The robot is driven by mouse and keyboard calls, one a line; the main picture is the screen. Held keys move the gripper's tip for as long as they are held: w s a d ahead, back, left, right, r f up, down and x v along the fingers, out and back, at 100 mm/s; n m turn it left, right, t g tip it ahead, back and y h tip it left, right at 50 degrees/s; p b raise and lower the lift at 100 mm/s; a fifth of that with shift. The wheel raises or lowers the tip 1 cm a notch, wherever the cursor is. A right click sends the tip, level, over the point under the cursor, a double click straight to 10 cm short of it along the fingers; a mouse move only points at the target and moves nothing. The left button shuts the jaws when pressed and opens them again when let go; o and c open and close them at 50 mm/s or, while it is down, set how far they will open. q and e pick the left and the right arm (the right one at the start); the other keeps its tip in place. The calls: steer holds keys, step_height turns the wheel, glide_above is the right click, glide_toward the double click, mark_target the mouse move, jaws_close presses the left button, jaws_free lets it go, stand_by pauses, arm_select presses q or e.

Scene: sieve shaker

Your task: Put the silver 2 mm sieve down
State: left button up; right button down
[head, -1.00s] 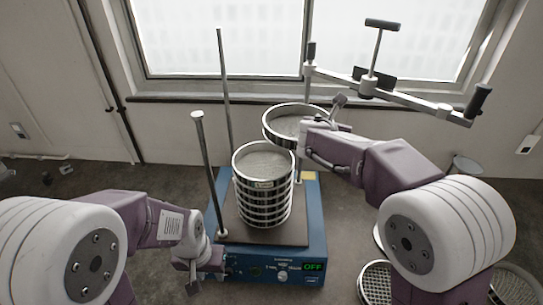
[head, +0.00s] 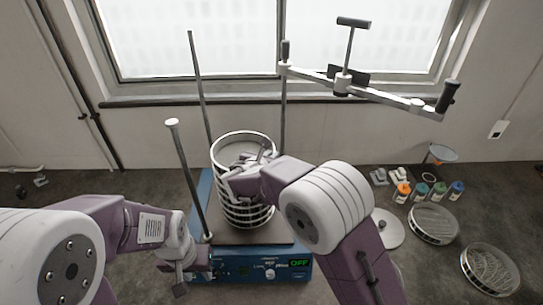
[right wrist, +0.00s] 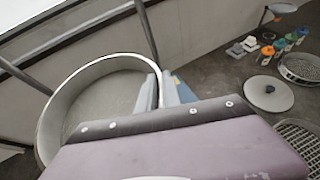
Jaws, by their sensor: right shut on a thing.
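The silver 2 mm sieve (head: 227,140) is a round metal ring. My right gripper (head: 258,162) is shut on its near right rim. The sieve is over the stack of silver sieves (head: 246,215) on the shaker, roughly in line with it. My gripper and arm hide the joint, so I cannot tell whether it touches the stack. In the right wrist view the held sieve (right wrist: 52,110) looks empty, with the fingers on its right wall. My left gripper (head: 178,276) hangs beside the shaker's left front corner, its jaw gap unclear. The blue shaker (head: 232,268) shows OFF.
Shaker rods (head: 188,175) rise beside and behind the stack. A clamp bar with handles (head: 365,88) is at the upper right. A pale round lid (head: 388,228), two sieves (head: 434,222) (head: 490,268), and several coloured bottles (head: 420,190) lie on the right of the bench.

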steer(key=shift+s, duration=0.15)
steer(key=c, duration=1.5)
jaws_free()
steer(key=shift+s, duration=0.1)
steer(key=shift+a+r, duration=0.1)
steer(key=b+v, duration=0.2)
steer(key=v, duration=0.9)
steer(key=shift+s+a+r+b, duration=0.1)
steer(key=shift+s+r+b, duration=0.05)
steer(key=shift+s+b, duration=0.2)
